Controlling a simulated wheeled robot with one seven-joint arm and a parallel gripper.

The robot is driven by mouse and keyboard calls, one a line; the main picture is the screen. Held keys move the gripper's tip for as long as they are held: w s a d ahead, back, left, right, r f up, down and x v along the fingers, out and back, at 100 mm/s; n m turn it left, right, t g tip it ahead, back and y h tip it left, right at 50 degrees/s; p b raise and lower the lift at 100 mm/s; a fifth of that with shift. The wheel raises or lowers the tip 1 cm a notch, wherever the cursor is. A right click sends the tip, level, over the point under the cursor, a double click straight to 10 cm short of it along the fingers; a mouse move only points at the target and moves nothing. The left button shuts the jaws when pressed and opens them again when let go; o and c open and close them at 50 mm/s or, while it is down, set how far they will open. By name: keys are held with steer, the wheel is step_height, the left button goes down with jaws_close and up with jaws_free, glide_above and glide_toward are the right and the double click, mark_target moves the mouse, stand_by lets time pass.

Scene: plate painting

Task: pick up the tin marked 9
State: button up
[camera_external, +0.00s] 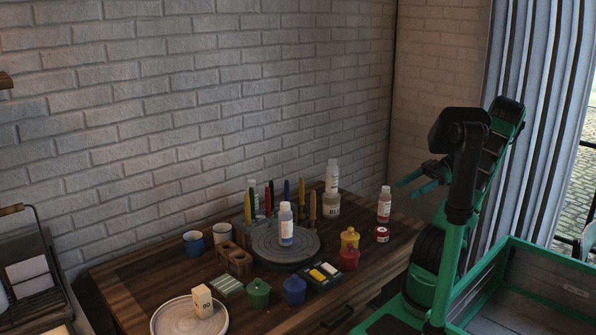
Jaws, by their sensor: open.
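A small red tin (382,236) with a white label stands at the right end of the wooden table, just in front of a clear bottle. The mark on its label is too small to read, so I cannot tell whether it is the 9. A pale round container (331,211) with a dark mark stands at the back, below a white bottle; its mark is also unclear. My gripper (416,184), with teal fingers, is open and empty. It appears above and to the right of the red tin, apart from it.
Yellow (349,239) and red (348,260) lidded pots stand to the left. A grey turntable (262,242) holds another bottle. A pale marked block (203,303) sits on a plate (165,323).

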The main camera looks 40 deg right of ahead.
glide_toward(374, 237)
steer(key=x, duration=0.6)
steer(key=shift+a, duration=0.4)
steer(key=shift+c, duration=0.7)
steer(key=c, duration=1.1)
